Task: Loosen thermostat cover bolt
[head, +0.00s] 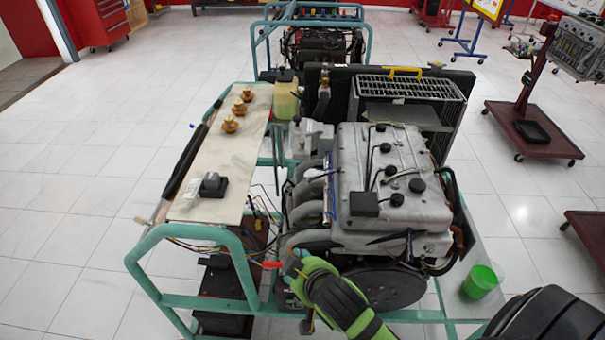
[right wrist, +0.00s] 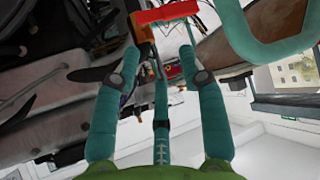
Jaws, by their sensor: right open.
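The engine (head: 395,200) sits in a teal trainer frame (head: 238,262), with a light grey cover and black caps on top. I cannot pick out the thermostat cover or its bolt. My right gripper (head: 292,264), in a green glove, is low at the engine's near left corner, beside the pulley (head: 385,288). In the right wrist view my right gripper (right wrist: 158,58) has its teal fingers spread apart, with nothing clearly held. A red bar-shaped part (right wrist: 166,12) lies just beyond the fingertips; a red piece also shows in the head view (head: 272,264). My left gripper is out of view.
A pale panel (head: 215,165) with several brass-coloured knobs runs along the left of the frame. Loose wires (head: 200,243) hang near my right gripper. A radiator (head: 410,88) stands behind the engine. A green cup (head: 480,281) sits at the right. The tiled floor at left is clear.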

